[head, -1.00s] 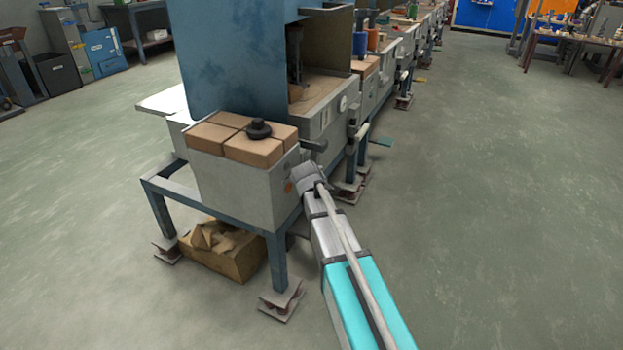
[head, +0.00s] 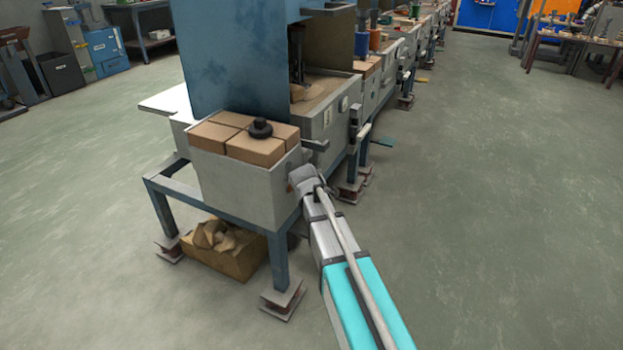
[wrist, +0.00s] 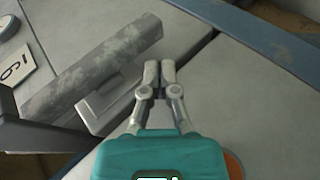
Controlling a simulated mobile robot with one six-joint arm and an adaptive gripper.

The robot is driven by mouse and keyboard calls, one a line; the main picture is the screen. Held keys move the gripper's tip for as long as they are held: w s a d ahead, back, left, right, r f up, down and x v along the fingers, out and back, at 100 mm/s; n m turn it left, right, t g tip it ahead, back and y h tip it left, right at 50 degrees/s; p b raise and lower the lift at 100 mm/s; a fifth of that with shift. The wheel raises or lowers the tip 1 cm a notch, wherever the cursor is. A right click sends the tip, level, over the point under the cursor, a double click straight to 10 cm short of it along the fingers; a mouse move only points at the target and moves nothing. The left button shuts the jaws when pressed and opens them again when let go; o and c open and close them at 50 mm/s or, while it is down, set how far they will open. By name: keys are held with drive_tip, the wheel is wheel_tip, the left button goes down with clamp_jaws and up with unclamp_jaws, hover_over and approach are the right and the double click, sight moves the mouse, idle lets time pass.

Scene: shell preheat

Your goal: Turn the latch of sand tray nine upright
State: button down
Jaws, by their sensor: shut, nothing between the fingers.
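In the wrist view, a worn grey latch bar (wrist: 95,68) lies slantwise across the pale tray front, not upright, with a light grey mounting plate (wrist: 105,103) beside it. A white number label (wrist: 14,66) sits left of the bar; its digit is turned and reads as 9 or 6. My gripper (wrist: 160,68) is shut and empty, its fingertips just right of the bar; I cannot tell whether they touch it. In the head view, the bar (head: 314,144) juts out level near the front box's corner. There my fingertips are hidden behind my wrist.
A dark grey part (wrist: 40,132) shows at the wrist view's lower left. The floor (head: 500,210) to the right is clear.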

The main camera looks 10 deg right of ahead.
drive_tip(key=a+f+p+v, duration=0.1)
drive_tip(key=p+v, duration=0.4)
drive_tip(key=v, duration=0.6)
drive_tip(key=shift+s+a+p, duration=0.15)
drive_tip(key=shift+s+p, duration=0.25)
drive_tip(key=shift+s, duration=0.05)
drive_tip(key=w+d+f+m+g+y+b, duration=0.1)
drive_tip(key=w+d+f+m+y+b, duration=0.4)
drive_tip(key=m, duration=0.5)
drive_tip(key=w+d+r+m+t+y+b, duration=0.2)
drive_tip(key=d+r+m+t+y, duration=0.1)
drive_tip(key=d+m, duration=0.3)
drive_tip(key=w+d+r+m+t+y+b, duration=0.2)
drive_tip(key=d+r+m+t+y, duration=0.1)
drive_tip(key=d+m, duration=0.3)
drive_tip(key=shift+w+d+r+m+y, duration=0.25)
drive_tip(key=shift+d+r+m+y, duration=0.1)
drive_tip(key=shift+m+y, duration=0.2)
drive_tip(key=shift+w+a, duration=0.1)
